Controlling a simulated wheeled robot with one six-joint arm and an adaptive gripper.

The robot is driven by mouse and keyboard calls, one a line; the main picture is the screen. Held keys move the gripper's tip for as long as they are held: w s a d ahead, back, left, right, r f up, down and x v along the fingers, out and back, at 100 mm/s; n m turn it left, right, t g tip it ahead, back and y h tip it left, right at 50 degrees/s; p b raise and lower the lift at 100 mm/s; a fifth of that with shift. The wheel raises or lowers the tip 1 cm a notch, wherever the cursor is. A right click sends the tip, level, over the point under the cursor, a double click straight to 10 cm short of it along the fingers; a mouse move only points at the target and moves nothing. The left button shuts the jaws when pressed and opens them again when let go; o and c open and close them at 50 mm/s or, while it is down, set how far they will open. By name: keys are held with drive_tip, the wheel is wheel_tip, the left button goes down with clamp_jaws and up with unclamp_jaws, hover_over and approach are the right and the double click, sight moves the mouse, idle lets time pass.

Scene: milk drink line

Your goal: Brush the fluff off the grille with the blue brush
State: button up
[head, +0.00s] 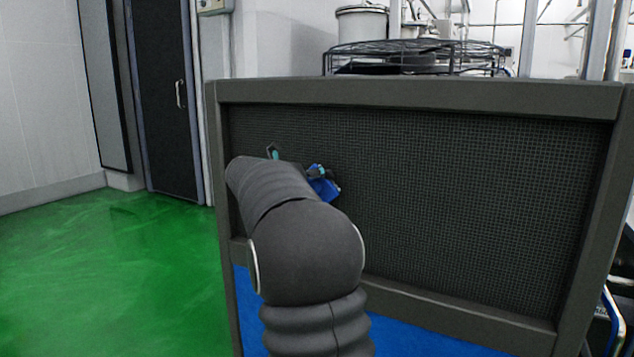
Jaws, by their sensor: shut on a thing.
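The grille (470,190) is a dark mesh in a grey frame, upright in front of me. My gripper (318,171) is at the left part of the mesh, mostly hidden behind my own arm. It is shut on the blue brush (324,188), of which only a small blue part shows beside the arm. I cannot tell whether the brush touches the mesh. I see no fluff on the visible mesh; the part behind my arm is hidden.
A blue panel (410,337) lies below the grille. A round wire guard (415,55) stands behind the top of the frame. Green floor (110,260) is open at the left, with a dark door (163,100) beyond it.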

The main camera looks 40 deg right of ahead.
sight(339, 184)
drive_tip(key=shift+d, duration=0.15)
drive_tip(key=shift+s+d, duration=0.2)
drive_tip(key=shift+s, duration=0.45)
drive_tip(key=shift+s+d, duration=0.25)
drive_tip(key=shift+s, duration=0.35)
drive_tip(key=shift+s+d, duration=0.2)
drive_tip(key=shift+s, duration=0.45)
drive_tip(key=shift+w+d+r+p, duration=0.1)
drive_tip(key=shift+r+p, duration=0.05)
drive_tip(key=shift+p, duration=0.45)
drive_tip(key=shift+w+a, duration=0.25)
drive_tip(key=shift+w, duration=0.4)
drive_tip(key=shift+w+a, duration=0.2)
drive_tip(key=shift+w, duration=0.45)
drive_tip(key=shift+w+a, duration=0.25)
drive_tip(key=shift+w, duration=0.4)
drive_tip(key=shift+a, duration=0.1)
drive_tip(key=shift+s+a+f, duration=0.1)
drive_tip(key=shift+a+f, duration=0.1)
drive_tip(key=shift+a, duration=0.05)
drive_tip(key=shift+s+a+r, duration=0.1)
drive_tip(key=shift+s+a, duration=0.25)
drive_tip(key=shift+a, duration=0.45)
drive_tip(key=shift+s+a+f, duration=0.1)
drive_tip(key=shift+s+a, duration=0.3)
drive_tip(key=shift+a, duration=0.35)
drive_tip(key=shift+s+a+r, duration=0.1)
drive_tip(key=shift+s+a, duration=0.25)
drive_tip(key=shift+a, duration=0.45)
